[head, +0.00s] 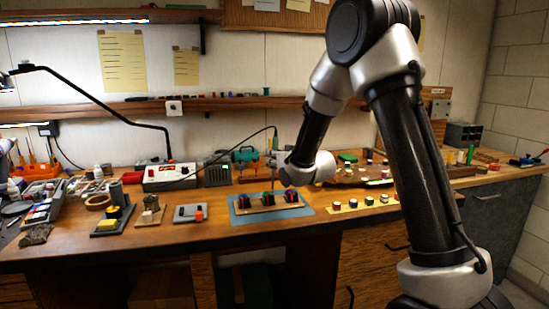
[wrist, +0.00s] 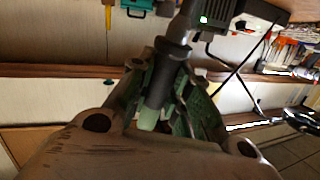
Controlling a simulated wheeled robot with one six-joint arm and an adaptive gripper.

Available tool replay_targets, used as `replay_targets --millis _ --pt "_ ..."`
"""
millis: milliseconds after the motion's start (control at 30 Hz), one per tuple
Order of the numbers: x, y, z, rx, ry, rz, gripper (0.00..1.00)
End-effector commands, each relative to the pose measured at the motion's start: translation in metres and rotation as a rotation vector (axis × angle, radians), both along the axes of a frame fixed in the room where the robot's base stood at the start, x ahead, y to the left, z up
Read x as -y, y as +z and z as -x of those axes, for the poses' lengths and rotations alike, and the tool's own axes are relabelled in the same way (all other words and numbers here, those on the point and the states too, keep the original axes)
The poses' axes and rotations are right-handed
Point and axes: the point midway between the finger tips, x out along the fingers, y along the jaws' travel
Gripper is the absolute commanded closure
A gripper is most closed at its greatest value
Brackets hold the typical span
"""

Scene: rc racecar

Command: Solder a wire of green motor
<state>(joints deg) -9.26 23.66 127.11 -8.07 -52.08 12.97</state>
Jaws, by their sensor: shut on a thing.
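My gripper (head: 277,164) is over the blue mat (head: 300,212) on the bench. It is shut on a dark soldering iron (head: 275,143), held roughly upright with its cable arching left. In the wrist view, my gripper (wrist: 172,75) has its green-padded fingers around the iron's dark handle (wrist: 163,82); the working tip cannot be made out. A wooden holder (head: 256,209) with small dark-and-red motors (head: 290,196) lies on the mat below. A small teal-looking part (head: 267,199) sits between them, perhaps the green motor. The wires and any contact with the iron are too small to tell.
A white station with a red display (head: 165,184) stands left of the mat, beside a grey box (head: 216,174). A teal tool (head: 245,155) stands behind. Small colored spools (head: 369,200) lie on a yellow strip at right. A shelf (head: 215,104) spans the wall.

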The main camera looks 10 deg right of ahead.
Motion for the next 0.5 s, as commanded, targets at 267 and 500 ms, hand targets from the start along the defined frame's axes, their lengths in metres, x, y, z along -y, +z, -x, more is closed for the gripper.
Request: replay_targets --millis 267,500 --pt "0.0000 -0.0022 -0.0001 0.000 0.000 0.000 1.00" --pt "0.0000 -0.0041 -0.0001 0.000 0.000 0.000 1.00"
